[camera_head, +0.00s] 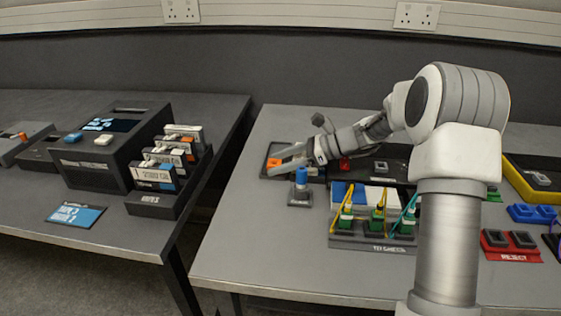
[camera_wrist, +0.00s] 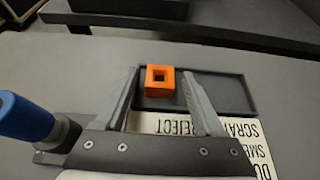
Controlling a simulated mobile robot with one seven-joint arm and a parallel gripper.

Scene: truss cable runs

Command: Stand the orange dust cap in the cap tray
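The orange dust cap (camera_wrist: 160,80) is a small square block with a square dark hole facing up in the wrist view. It sits upright in the left part of a shallow dark tray (camera_wrist: 225,92). In the head view the cap (camera_head: 274,162) shows at the left of the right-hand table, partly hidden by my gripper. My gripper (camera_wrist: 160,84) is open, with one finger on each side of the cap and a visible gap on both sides. Whether the cap is exactly seated on the tray floor is hard to tell.
A white label card (camera_wrist: 185,125) lies at the tray's near edge, partly hidden by my gripper. A blue-handled tool (camera_head: 301,180) stands in a grey base close by. A connector block (camera_head: 375,243) with coloured cables is to the right. Bare table lies in front.

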